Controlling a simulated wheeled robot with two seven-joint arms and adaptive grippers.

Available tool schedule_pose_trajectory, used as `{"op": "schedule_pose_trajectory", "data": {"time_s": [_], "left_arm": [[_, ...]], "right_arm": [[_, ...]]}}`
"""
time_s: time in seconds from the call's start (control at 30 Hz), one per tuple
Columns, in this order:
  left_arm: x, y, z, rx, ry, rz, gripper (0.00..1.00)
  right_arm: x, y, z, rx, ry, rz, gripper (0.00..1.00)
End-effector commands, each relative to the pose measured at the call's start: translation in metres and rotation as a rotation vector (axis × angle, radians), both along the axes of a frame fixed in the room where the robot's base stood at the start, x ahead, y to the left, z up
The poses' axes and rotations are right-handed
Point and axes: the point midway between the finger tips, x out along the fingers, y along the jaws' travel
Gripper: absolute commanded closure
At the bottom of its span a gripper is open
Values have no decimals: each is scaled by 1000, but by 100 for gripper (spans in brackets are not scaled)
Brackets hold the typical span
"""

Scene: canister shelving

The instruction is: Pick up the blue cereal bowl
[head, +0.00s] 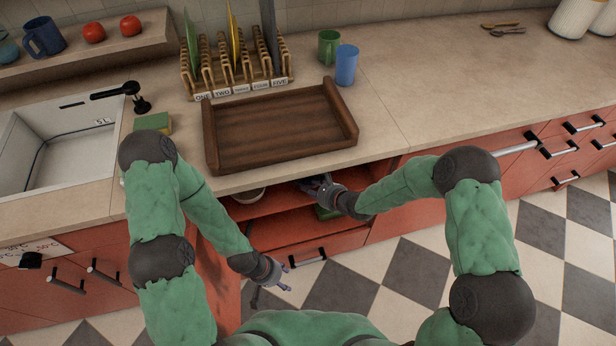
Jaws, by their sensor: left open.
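I cannot clearly make out a blue cereal bowl. A round blue-teal vessel (8,48) on the wall shelf is cut off by the left picture edge. My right gripper (309,186) reaches into the cupboard under the counter edge, right of the pale bowl; its fingers are too small and shaded to read. My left gripper (286,279) is open and empty, low in front of the cupboard.
A wooden tray (280,127) lies on the counter above the cupboard. A plate rack (235,70), a green mug (328,46) and a blue cup (346,65) stand behind it. A sink (60,150) is left. A green item (326,213) lies below my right gripper.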

Motion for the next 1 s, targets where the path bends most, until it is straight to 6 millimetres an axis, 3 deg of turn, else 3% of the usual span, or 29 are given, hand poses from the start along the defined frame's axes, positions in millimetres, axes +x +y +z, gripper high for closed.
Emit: {"op": "schedule_pose_trajectory", "data": {"time_s": [0.3, 0.63, 1.0], "left_arm": [[0, 0, -13, 0, 0, 0, 48], [0, 0, -40, 0, 0, 0, 48], [0, 0, -41, 0, 0, 0, 48]], "right_arm": [[15, 14, -15, -1, -1, 1, 62], [38, 37, -38, -1, -1, 1, 62], [44, 42, -39, -1, -1, 0, 62]]}}
